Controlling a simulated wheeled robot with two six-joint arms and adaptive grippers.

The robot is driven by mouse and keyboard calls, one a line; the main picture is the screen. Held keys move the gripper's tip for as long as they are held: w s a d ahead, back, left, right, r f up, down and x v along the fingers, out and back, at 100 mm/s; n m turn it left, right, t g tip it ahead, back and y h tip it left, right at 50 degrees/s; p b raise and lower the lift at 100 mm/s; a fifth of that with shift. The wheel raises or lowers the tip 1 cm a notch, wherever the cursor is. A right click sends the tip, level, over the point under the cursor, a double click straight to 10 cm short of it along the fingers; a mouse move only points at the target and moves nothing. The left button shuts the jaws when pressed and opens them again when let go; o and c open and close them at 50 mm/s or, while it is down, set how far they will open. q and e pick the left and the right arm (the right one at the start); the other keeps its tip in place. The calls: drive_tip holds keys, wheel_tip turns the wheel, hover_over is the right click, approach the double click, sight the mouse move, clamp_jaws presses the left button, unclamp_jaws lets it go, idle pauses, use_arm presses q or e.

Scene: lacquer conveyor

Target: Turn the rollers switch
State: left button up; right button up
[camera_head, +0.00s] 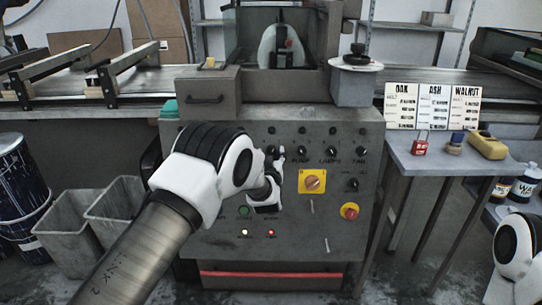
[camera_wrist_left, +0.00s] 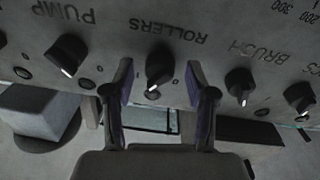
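The rollers switch is a black knob (camera_wrist_left: 159,65) with a white pointer line, under the word ROLLERS, which reads upside down in the left wrist view. My left gripper (camera_wrist_left: 160,92) is open, with one finger on each side of the knob. In the head view my left gripper (camera_head: 275,157) is at the grey control panel (camera_head: 345,130), and my wrist hides much of the rollers area.
The pump knob (camera_wrist_left: 68,52) and the brush knob (camera_wrist_left: 240,85) flank the rollers knob closely. Lower on the panel are a yellow-backed rotary switch (camera_head: 312,182) and a red stop button (camera_head: 350,211). A side table (camera_head: 440,160) with small items stands to the right.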

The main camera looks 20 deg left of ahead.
use_arm(q)
clamp_jaws()
drive_tip(key=shift+n, duration=0.5)
drive_tip(key=n+y+b, duration=0.1)
drive_tip(key=n, duration=0.4)
drive_tip(key=shift+d+f, duration=0.1)
drive_tip(key=shift+d, duration=0.05)
drive_tip(key=n, duration=0.3)
drive_tip(key=n+g+y+b, duration=0.1)
drive_tip(key=n, duration=0.3)
drive_tip(key=shift+d+n+g+y, duration=0.1)
drive_tip(key=shift+n+g+y, duration=0.2)
drive_tip(key=shift+o, duration=0.4)
unclamp_jaws()
